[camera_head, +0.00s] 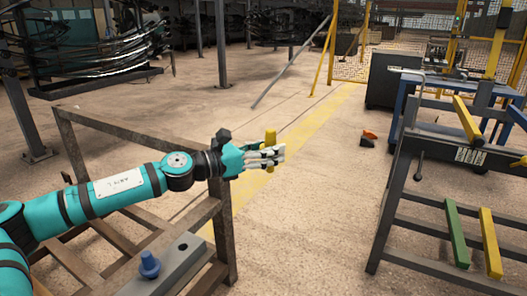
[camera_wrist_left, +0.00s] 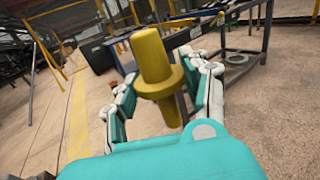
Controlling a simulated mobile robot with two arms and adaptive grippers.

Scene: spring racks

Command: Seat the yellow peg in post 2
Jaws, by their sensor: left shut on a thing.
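The yellow peg (camera_wrist_left: 156,58) is a cylinder with a wide collar, held between the fingers of my left gripper (camera_wrist_left: 160,95) in the left wrist view. In the head view the peg (camera_head: 270,139) stands roughly upright in my left gripper (camera_head: 268,155), raised above floor level beside the brown metal frame. A blue peg (camera_head: 149,265) stands on a grey bar (camera_head: 178,268) across the frame, with a dark round hole or post near the bar's far end (camera_head: 183,247). No post number can be read. My right gripper is not in view.
The brown metal frame (camera_head: 140,125) is under and beside my left arm. A dark rack (camera_head: 420,195) with yellow and green bars stands at right. An orange and black object (camera_head: 368,136) lies on the floor. The floor between is clear.

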